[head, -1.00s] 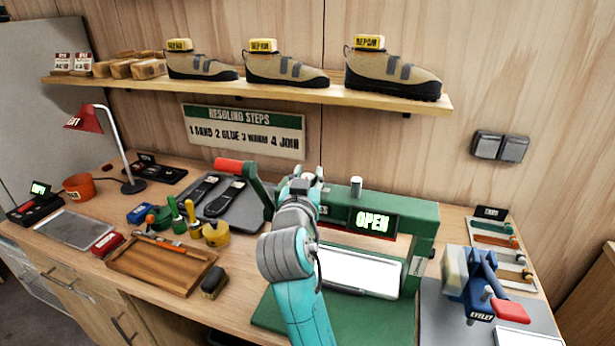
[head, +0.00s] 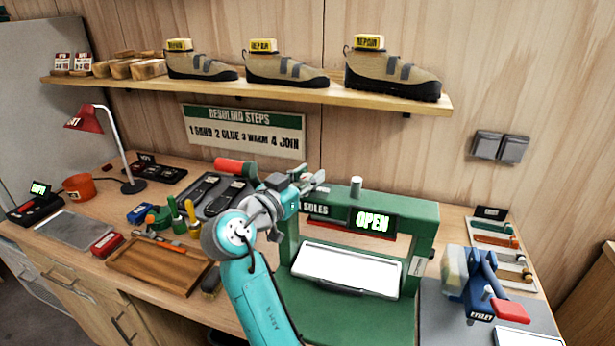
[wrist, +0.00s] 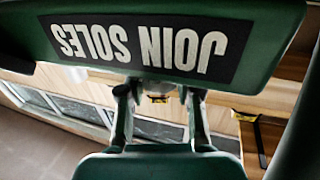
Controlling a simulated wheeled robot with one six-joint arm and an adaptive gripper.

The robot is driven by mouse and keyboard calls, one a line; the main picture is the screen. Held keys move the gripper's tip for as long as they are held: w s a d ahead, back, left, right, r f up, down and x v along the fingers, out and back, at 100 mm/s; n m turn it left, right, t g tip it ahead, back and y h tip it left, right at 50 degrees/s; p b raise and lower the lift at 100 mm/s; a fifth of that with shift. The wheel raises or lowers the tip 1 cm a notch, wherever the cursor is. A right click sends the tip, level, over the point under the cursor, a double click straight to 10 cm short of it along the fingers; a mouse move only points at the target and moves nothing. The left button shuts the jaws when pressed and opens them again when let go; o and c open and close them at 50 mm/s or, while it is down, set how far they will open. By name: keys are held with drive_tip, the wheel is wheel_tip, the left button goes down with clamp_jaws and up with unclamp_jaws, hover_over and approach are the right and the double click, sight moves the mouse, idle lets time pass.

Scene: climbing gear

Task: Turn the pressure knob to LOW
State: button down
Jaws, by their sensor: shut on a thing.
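The green sole press (head: 425,225) stands on the bench with OPEN on its display (head: 372,221). A small silver cylinder (head: 356,186) stands on top of its beam. I cannot tell whether this is the pressure knob, and no LOW mark is readable. My gripper (head: 322,180) is at the beam's upper left, pointing right, left of the cylinder in the head view. In the wrist view, my gripper (wrist: 160,95) has its fingers apart, with a small dark and yellowish thing between them. Its identity is unclear. The JOIN SOLES label (wrist: 140,47) appears upside down close above them.
A grey tray (head: 218,190) and a wooden tray (head: 160,265) lie further left. A blue eyelet tool (head: 480,290) stands at the right. A shelf with shoes (head: 250,88) runs above.

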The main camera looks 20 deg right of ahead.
drive_tip(key=shift+m+g+h, duration=0.3)
drive_tip(key=shift+m+g, duration=0.1)
drive_tip(key=shift+g, duration=0.1)
drive_tip(key=c, duration=0.8)
unclamp_jaws()
drive_tip(key=shift+o, duration=0.2)
drive_tip(key=v, duration=1.2)
drive_tip(key=shift+w, duration=0.1)
